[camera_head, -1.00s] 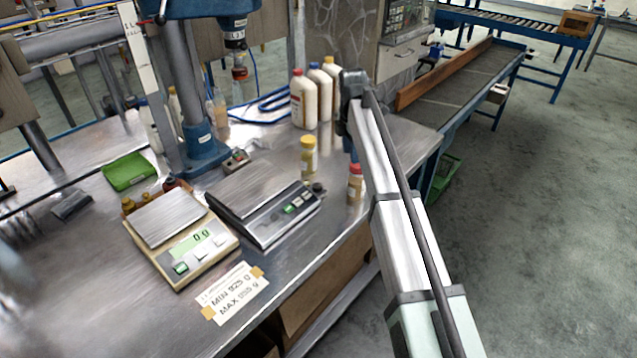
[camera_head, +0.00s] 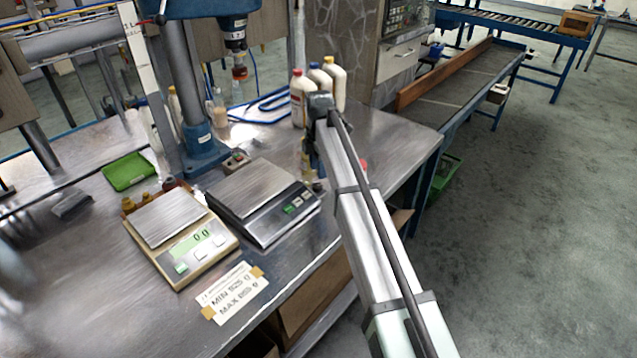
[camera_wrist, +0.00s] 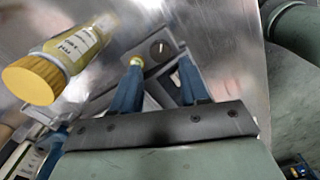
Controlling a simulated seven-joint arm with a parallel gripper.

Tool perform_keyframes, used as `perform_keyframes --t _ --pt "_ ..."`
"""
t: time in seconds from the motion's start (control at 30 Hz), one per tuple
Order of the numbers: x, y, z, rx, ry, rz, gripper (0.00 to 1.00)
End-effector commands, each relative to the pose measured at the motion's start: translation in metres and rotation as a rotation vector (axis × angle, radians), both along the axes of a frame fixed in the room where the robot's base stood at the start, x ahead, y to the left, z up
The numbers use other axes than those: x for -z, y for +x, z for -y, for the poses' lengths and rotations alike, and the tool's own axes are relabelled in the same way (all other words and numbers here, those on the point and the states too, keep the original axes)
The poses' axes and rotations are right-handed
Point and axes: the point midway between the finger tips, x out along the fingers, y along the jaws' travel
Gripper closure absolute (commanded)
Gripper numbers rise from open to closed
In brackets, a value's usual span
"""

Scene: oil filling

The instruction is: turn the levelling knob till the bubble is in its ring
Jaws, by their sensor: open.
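My gripper (camera_wrist: 160,64) is open, its two blue fingers pointing at a small grey plate on the metal bench in the wrist view. A round grey knob (camera_wrist: 159,48) with a dark mark shows just beyond and between the fingertips; I see no grip on it. A small yellow-green round spot (camera_wrist: 137,61), seemingly the bubble level, lies by the left fingertip. It is too small to tell where the bubble sits in its ring. In the head view my arm hides the knob and level, beside the dark scale (camera_head: 256,188).
A yellow-capped bottle (camera_wrist: 58,58) stands close left of the fingers. A beige scale (camera_head: 184,268) and a green tray (camera_head: 128,172) lie left.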

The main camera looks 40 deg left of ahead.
Motion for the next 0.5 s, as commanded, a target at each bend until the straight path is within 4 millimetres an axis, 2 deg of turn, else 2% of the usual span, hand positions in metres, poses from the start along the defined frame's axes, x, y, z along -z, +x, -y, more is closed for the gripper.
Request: perform_keyframes --t 0.2,0.5 --pt "0.036 0.0 0.001 0.001 -0.001 0.0 0.56" --pt "0.062 0.0 0.0 0.001 0.001 0.0 0.56"
